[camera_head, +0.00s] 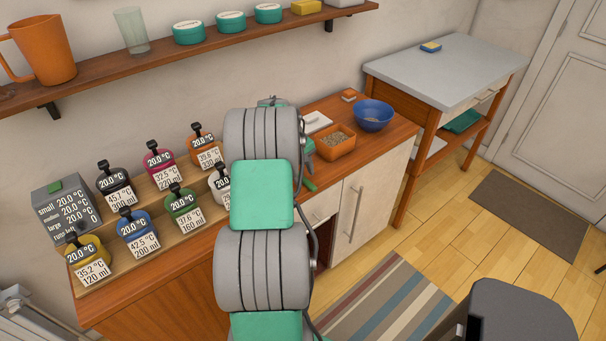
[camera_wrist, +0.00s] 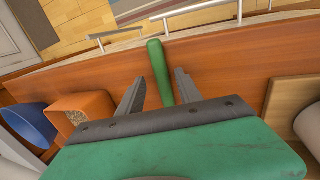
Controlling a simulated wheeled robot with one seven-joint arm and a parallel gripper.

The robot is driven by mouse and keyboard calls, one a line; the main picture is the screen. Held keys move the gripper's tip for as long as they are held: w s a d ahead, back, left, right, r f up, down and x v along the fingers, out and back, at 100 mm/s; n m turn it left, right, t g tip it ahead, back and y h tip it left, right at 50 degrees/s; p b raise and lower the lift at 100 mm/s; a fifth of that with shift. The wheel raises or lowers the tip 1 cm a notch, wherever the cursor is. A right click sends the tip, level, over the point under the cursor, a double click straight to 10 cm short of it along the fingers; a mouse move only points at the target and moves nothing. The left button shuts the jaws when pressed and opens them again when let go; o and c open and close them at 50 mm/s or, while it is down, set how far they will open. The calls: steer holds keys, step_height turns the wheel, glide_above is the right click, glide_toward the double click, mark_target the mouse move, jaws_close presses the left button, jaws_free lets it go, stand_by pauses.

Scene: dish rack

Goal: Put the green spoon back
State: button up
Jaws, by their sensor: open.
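The green spoon's rounded handle (camera_wrist: 159,66) shows in the wrist view, pointing toward the front edge of the wooden counter (camera_wrist: 225,70). The rest of the spoon is hidden behind my gripper's green body. My gripper (camera_wrist: 160,80) is open, with one grey finger on each side of the handle and visible gaps between. In the head view a short piece of the green handle (camera_head: 308,184) shows just right of my arm, over the counter's front part. My arm hides most of the gripper there.
An orange square bowl (camera_head: 336,142) of grainy food and a blue bowl (camera_head: 373,115) stand to the right on the counter. Several labelled jars (camera_head: 183,208) stand in a wooden rack on the left. A shelf (camera_head: 215,48) with a mug and tins hangs above.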

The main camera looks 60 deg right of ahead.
steer(key=shift+o, duration=0.9)
steer(key=s+v, duration=0.1)
steer(key=v, duration=0.6)
steer(key=shift+w+r+b, duration=0.35)
steer(key=shift+w+r, duration=0.05)
steer(key=shift+w, duration=0.15)
steer(key=shift+a, duration=0.1)
